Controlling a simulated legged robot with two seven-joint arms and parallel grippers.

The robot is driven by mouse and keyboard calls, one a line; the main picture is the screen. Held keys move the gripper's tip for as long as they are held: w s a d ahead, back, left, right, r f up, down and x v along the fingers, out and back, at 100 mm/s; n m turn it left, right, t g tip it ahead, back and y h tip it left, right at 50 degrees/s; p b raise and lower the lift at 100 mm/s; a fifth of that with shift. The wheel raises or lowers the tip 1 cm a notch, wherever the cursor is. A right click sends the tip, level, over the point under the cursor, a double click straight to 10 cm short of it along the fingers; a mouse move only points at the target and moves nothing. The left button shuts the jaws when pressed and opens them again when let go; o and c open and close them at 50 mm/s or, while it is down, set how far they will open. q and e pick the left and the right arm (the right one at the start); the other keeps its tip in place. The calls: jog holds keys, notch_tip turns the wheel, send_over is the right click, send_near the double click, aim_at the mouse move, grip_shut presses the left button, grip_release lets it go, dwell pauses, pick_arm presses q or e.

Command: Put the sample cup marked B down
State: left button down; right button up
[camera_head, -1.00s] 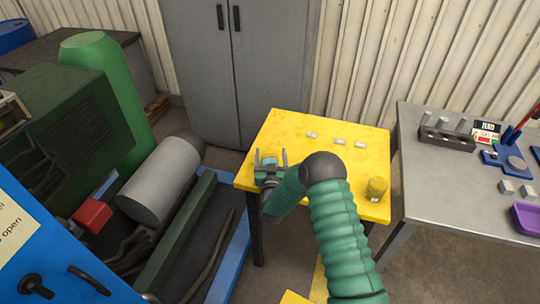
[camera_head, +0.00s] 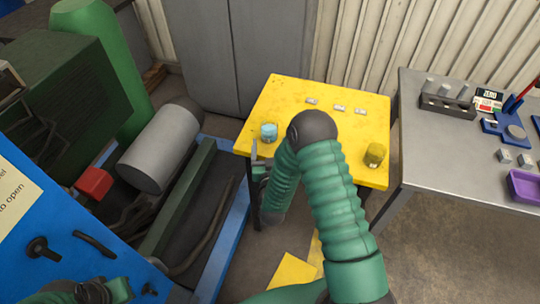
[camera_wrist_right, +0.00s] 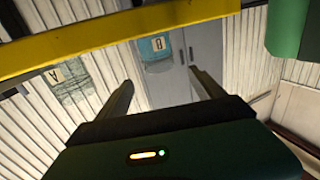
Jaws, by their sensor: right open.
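The blue sample cup (camera_head: 268,133) stands upright on the yellow table (camera_head: 300,124), close to its left front corner. In the right wrist view, which looks upside down, the cup (camera_wrist_right: 155,47) carries a pale label that seems to read B. My right gripper (camera_head: 259,158) is at the table's front edge, on the near side of the cup. Its fingers (camera_wrist_right: 163,88) are spread in the wrist view, with nothing between them, apart from the cup. My left arm shows only partly at the bottom left; its fingers are unclear.
A yellowish cup (camera_head: 375,154) stands at the table's right side; the wrist view shows its A label (camera_wrist_right: 55,75). Several small pale tags (camera_head: 340,108) lie along the back. A grey bench (camera_head: 440,135) adjoins on the right, a blue frame (camera_head: 222,250) on the left.

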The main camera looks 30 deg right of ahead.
jog(key=s+a+n+g+y, duration=0.2)
jog(key=a+n+g+y, duration=0.25)
jog(key=a+y, duration=0.5)
jog(key=s+a+r+n+g, duration=0.1)
jog(key=s+g, duration=0.3)
jog(key=s, duration=0.6)
jog(key=s+a+r+g, duration=0.1)
jog(key=s+a+g, duration=0.2)
jog(key=s, duration=0.7)
jog(key=shift+a+r+n+g, duration=0.3)
jog(key=shift+a+n+g, duration=0.1)
jog(key=shift+g, duration=0.15)
